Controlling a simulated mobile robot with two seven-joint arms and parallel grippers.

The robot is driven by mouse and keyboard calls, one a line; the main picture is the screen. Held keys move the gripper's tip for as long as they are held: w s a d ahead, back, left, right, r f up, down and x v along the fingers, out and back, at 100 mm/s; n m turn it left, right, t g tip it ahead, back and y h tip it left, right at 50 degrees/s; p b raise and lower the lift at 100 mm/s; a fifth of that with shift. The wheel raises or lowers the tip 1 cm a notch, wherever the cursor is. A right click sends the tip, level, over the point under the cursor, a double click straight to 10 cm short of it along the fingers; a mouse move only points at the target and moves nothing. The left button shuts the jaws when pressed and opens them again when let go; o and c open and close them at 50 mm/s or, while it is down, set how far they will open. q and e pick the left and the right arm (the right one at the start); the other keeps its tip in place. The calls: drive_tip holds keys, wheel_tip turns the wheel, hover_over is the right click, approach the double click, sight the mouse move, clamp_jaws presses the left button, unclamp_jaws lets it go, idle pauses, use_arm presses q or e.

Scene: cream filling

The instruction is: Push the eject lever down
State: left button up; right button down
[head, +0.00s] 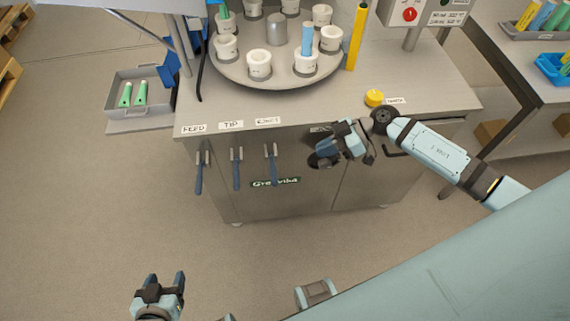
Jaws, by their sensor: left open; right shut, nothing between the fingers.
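The eject lever (273,168) is the rightmost of three blue-handled levers on the cabinet's front, below the label "EJECT" (268,121). Its grey forked mount is at the top and its blue handle extends downward in the picture. I cannot tell its exact tilt. My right gripper (322,160) is shut and empty, in front of the cabinet to the right of the eject lever, with a gap between them. My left gripper (164,280) is open and empty, low in the picture, well away from the cabinet.
The feed lever (200,177) and tip lever (236,172) are left of the eject lever. A turntable (278,80) with several white cups stands on top. A yellow button (374,97) is near the cabinet's front right edge. A grey tray (152,93) with green tubes is at left.

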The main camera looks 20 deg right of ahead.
drive_tip(key=shift+w+d+f+g+h, duration=0.2)
drive_tip(key=shift+w+d+g+h, duration=0.15)
drive_tip(key=shift+d, duration=0.3)
drive_tip(key=shift+a, duration=0.15)
approach(273, 169)
drive_tip(key=s+x, duration=0.1)
drive_tip(key=x, duration=0.6)
drive_tip(key=shift+s+f, duration=0.3)
drive_tip(key=shift+s, duration=0.05)
